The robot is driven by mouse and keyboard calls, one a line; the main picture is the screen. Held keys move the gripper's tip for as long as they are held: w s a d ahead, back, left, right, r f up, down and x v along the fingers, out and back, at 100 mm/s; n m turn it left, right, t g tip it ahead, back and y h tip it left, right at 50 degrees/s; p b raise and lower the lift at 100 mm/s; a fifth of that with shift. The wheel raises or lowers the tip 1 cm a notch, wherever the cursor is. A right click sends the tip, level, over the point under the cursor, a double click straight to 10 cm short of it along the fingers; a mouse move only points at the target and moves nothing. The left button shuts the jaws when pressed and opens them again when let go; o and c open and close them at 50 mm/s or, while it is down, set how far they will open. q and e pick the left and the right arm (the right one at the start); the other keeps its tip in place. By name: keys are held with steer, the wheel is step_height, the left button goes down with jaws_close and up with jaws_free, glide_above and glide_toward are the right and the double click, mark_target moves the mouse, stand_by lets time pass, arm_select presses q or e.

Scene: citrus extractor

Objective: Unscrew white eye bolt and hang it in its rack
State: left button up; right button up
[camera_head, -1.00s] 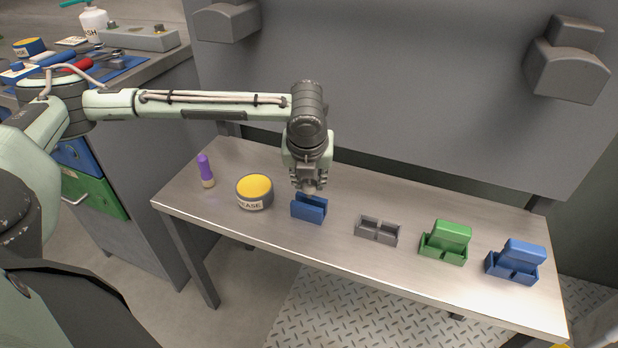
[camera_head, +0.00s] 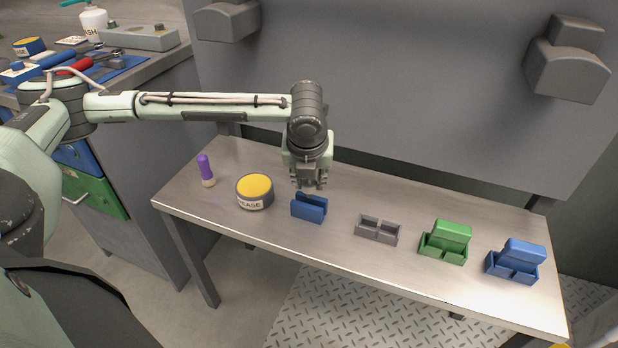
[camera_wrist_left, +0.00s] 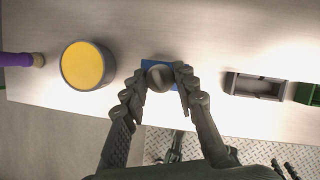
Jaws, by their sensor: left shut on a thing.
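My left gripper (camera_head: 311,184) is just above and behind a small blue holder (camera_head: 309,209) on the steel bench, fingers pointing down. In the left wrist view its fingers (camera_wrist_left: 164,78) are on both sides of a grey round piece (camera_wrist_left: 160,77), and the gripper is shut on it. The blue holder (camera_wrist_left: 146,63) shows partly behind that piece. I cannot tell whether the piece is the white eye bolt, and no eye or thread can be made out. My right gripper is not in view.
A grease tin (camera_head: 254,191) and a purple-handled tool (camera_head: 206,170) stand left of the blue holder. A grey holder (camera_head: 377,230), a green holder (camera_head: 445,242) and another blue holder (camera_head: 513,262) stand to the right. A grey panel (camera_head: 400,90) rises behind the bench.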

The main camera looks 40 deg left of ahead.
mark_target(309, 187)
arm_select(q)
steer(key=shift+f, duration=1.7)
steer(key=o, duration=0.9)
steer(key=shift+r, duration=0.1)
steer(key=v, duration=1.2)
